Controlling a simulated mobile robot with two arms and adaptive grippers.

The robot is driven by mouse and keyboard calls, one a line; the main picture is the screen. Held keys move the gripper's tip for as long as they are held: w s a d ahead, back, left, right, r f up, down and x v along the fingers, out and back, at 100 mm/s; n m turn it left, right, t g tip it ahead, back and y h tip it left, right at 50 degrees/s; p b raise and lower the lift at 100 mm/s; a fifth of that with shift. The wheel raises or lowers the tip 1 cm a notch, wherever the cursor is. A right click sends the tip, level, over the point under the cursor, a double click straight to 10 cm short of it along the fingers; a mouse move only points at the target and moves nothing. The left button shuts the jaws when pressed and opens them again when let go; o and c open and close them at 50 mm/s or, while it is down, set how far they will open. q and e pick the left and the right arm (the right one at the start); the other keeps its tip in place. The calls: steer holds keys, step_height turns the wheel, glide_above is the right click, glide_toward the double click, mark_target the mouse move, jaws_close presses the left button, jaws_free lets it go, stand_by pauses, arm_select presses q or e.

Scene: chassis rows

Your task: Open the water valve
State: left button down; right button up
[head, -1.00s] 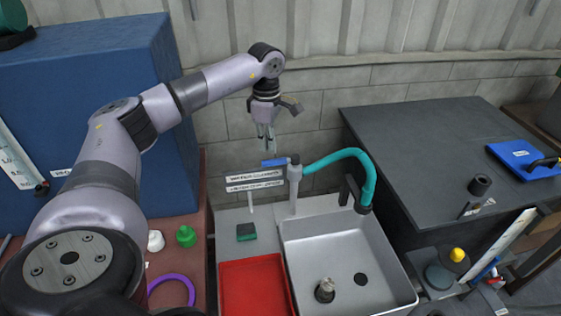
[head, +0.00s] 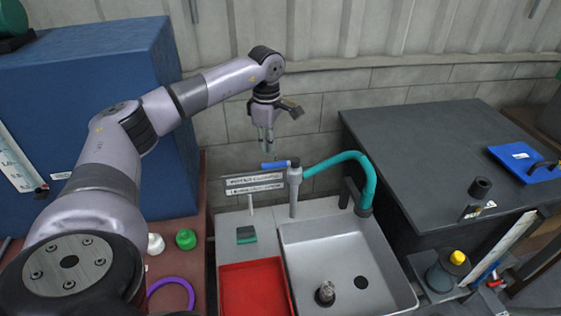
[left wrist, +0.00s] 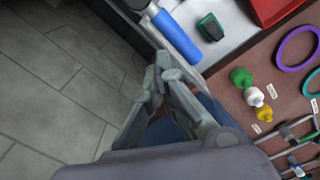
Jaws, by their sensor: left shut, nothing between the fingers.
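The water valve is a grey post with a blue lever handle (head: 275,165) at its top, pointing left, behind the sink (head: 345,268). A teal hose (head: 345,157) arches right from it. My left gripper (head: 267,150) points down near the handle's far side, shut and empty. Its closed fingers also show in the left wrist view (left wrist: 162,65). I cannot tell if they touch the handle. My right gripper is not in view.
A sign (head: 255,183) stands left of the post. A blue cabinet (head: 90,90) is at left, a dark worktop (head: 430,140) at right. The wall is close behind.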

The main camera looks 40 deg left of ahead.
mark_target(280, 164)
arm_select(q)
step_height(280, 164, down, 4)
steer(key=shift+r+b, duration=0.2)
steer(key=shift+b, duration=0.7)
steer(key=shift+s+d, duration=0.6)
steer(key=shift+d, duration=0.1)
